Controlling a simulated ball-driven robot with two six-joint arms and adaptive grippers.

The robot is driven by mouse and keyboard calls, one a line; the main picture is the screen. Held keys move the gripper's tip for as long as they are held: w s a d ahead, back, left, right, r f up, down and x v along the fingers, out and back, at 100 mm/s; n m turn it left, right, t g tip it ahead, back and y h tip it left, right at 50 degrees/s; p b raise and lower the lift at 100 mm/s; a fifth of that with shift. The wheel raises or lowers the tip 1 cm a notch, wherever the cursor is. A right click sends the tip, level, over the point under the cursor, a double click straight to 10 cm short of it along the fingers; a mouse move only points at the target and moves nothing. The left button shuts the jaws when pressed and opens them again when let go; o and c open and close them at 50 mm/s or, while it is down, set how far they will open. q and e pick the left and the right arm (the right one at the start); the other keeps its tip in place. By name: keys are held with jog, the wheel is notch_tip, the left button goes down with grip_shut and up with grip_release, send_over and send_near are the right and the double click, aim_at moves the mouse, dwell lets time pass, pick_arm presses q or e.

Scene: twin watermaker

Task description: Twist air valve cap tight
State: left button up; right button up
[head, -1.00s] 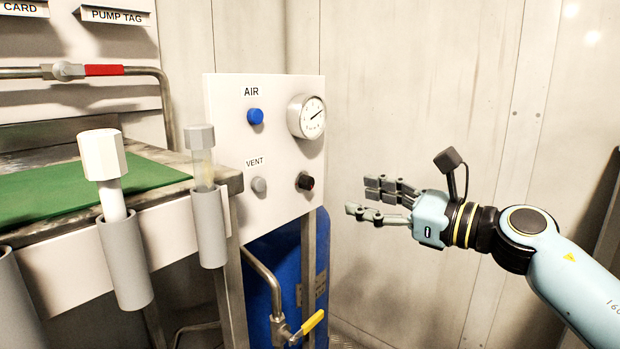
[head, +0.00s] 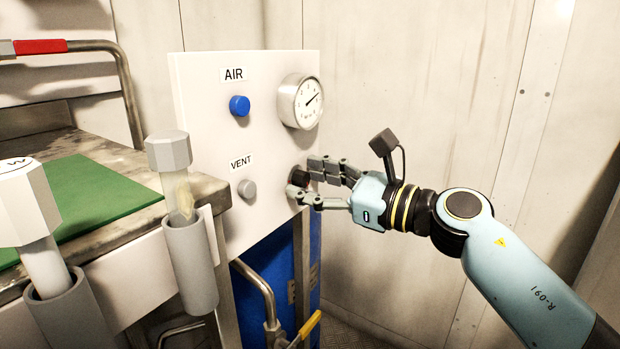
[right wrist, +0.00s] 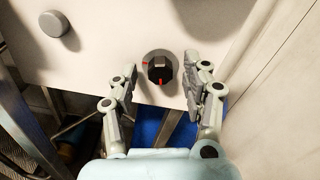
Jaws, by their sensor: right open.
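The white panel (head: 205,120) carries a blue cap (head: 239,105) beside the AIR label and a grey cap (head: 247,188) beside the VENT label. A black knob (head: 299,177) sits low on the panel's right side, below the gauge. In the right wrist view the black knob (right wrist: 160,68) has red marks and the grey cap (right wrist: 54,23) is at upper left. My right gripper (head: 306,180) is open, its fingers to either side of the black knob in the head view. In the right wrist view the fingertips lie just short of it, with no clear contact. My left gripper is not in view.
A round gauge (head: 300,101) sits just above my right gripper. Capped tubes in grey holders (head: 190,262) stand along the bench edge at left, near a green mat (head: 95,195). A blue cylinder (head: 262,262) stands below the panel. The right wall side is clear.

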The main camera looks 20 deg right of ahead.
grip_shut()
